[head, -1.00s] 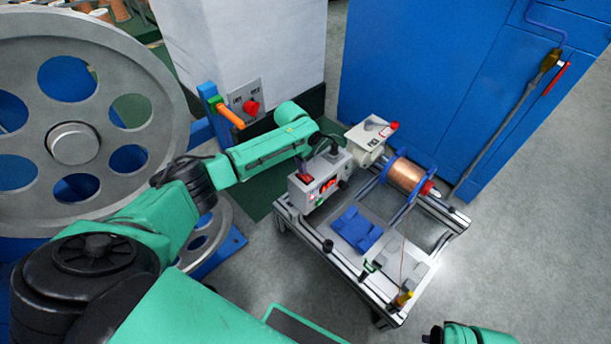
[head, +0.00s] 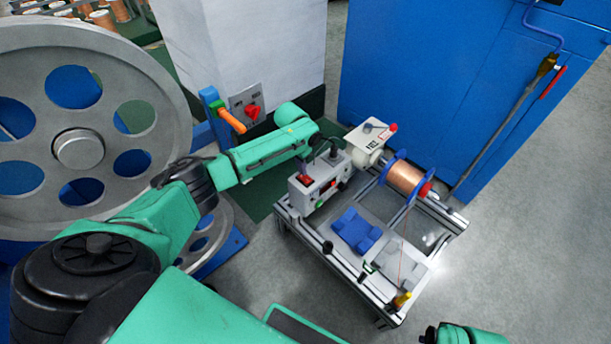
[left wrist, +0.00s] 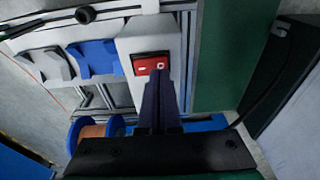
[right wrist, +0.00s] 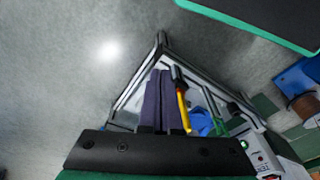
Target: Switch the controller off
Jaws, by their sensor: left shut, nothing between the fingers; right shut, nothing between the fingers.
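The controller (head: 312,190) is a light grey box at the left end of the bench machine. Its red rocker switch (left wrist: 150,64) shows a bar mark at left and a round mark at right in the left wrist view. My left gripper (left wrist: 161,76) is shut and empty, its dark fingertips just at the round-marked end of the rocker. I cannot tell whether they touch. In the head view my left arm reaches over the controller and the fingertips are hard to make out. My right gripper (right wrist: 160,75) is shut and empty, away from the controller; only part shows at the head view's bottom edge.
The bench frame (head: 350,277) carries a copper wire spool (head: 405,178), a blue block (head: 356,230) and a motor box (head: 368,138). A large grey wheel (head: 78,195) stands left, a blue cabinet (head: 440,90) behind. The floor right of the bench is clear.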

